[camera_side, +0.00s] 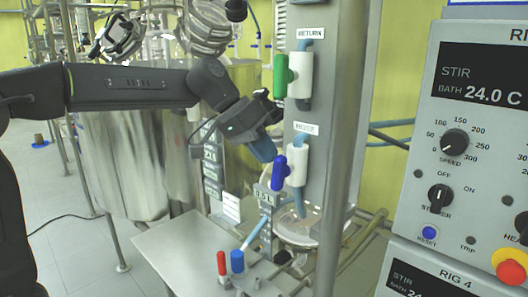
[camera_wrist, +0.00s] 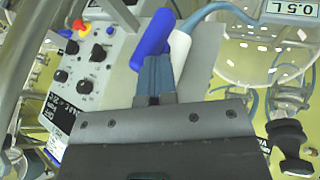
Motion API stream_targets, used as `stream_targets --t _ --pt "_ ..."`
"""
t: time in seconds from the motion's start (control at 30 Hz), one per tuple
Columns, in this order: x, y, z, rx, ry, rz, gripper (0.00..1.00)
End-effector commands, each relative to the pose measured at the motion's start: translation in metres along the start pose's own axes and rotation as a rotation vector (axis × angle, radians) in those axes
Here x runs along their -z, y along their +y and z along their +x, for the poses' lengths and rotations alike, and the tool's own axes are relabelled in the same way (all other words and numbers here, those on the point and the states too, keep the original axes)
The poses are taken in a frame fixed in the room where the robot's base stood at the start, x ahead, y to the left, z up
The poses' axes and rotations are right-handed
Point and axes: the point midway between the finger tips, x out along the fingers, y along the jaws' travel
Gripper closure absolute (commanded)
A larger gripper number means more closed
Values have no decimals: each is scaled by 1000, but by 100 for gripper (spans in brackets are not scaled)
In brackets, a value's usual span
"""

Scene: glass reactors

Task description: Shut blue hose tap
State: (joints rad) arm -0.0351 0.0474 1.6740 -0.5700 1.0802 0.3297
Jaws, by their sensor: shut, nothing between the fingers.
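The blue hose tap is a blue lever (camera_side: 280,173) on a white valve body (camera_side: 297,160), on the grey upright panel below a small label. In the side view the lever stands roughly upright, slightly tilted, along the body. My gripper (camera_side: 263,150) is just up and left of the lever, its fingers pointing down toward it. In the wrist view my gripper (camera_wrist: 156,62) has its fingers together, with the blue lever (camera_wrist: 154,32) right at or just beyond the tips. I cannot tell whether they touch. The white body (camera_wrist: 179,48) is partly hidden behind the fingers.
A green-handled tap (camera_side: 281,76) labelled RETURN sits above on the same panel. A metal post (camera_side: 343,150) stands in front at right. Red (camera_side: 221,263) and blue (camera_side: 237,261) small taps stand on the bench below. The control box (camera_side: 480,130) is at right.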

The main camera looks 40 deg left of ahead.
Motion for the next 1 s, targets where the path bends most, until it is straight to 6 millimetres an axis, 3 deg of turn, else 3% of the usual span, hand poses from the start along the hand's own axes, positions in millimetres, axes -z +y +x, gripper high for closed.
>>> stream_targets --t 1.0 --pt "4 30 7 -1 0 0 100"
